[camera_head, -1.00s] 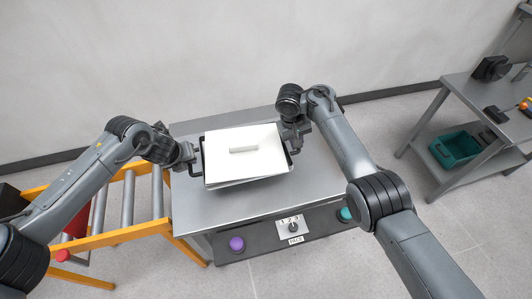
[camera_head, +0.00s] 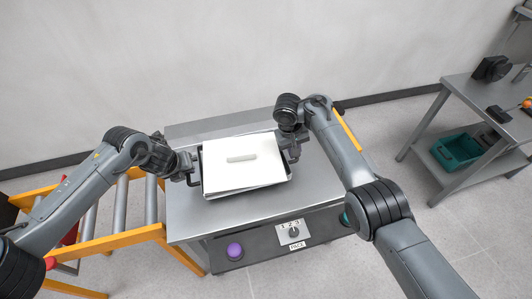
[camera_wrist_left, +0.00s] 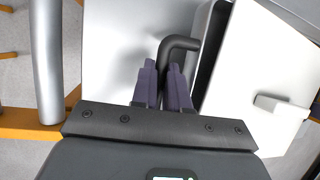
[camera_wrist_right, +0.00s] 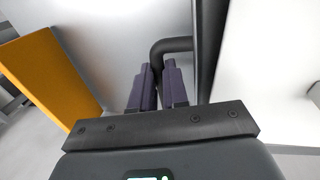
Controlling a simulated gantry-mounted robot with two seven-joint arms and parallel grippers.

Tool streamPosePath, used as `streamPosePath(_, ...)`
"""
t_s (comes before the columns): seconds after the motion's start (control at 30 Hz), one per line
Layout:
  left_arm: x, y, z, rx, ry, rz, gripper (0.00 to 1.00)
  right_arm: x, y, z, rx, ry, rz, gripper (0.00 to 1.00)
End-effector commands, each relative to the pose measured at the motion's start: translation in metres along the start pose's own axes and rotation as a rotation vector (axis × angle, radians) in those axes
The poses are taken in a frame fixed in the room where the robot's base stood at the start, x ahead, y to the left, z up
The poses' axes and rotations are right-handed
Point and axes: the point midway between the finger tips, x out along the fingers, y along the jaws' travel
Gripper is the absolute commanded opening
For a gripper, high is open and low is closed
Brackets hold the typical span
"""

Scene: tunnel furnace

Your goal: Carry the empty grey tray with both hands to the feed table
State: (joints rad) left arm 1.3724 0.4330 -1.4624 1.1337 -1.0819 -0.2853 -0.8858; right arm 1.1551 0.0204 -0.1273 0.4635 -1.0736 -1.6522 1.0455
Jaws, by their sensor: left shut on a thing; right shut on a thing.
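The grey tray (camera_head: 245,192) is at the middle of the head view, over a grey metal table (camera_head: 195,215). A white lid-like slab (camera_head: 215,165) with a raised bar handle lies across it, slightly askew, and hides its inside. My left gripper (camera_head: 194,169) is shut on the tray's left black handle, which shows between the fingers in the left wrist view (camera_wrist_left: 163,75). My right gripper (camera_head: 291,150) is shut on the right handle, seen in the right wrist view (camera_wrist_right: 158,75). I cannot tell whether the tray touches the table top.
A yellow-framed roller conveyor (camera_head: 120,240) adjoins the table at the left. The table front has a purple button (camera_head: 234,251), a PACE dial (camera_head: 293,232) and a partly hidden teal button. A shelf table (camera_head: 470,90) with a teal bin (camera_head: 456,150) stands at right.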

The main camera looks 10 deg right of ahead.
Motion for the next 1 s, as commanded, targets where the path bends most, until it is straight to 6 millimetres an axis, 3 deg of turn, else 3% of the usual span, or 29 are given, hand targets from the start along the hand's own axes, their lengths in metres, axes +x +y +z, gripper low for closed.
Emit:
streamPosePath(0.37, 0.008, 0.002, -0.003, -0.001, -0.002, -0.001, 0.00, 0.009, -0.002, -0.001, 0.001, 0.002, 0.001, 0.00)
streamPosePath(1.0, 0.042, 0.009, -0.016, -0.001, -0.002, -0.001, 0.00, 0.045, -0.009, -0.001, 0.001, 0.002, 0.001, 0.00)
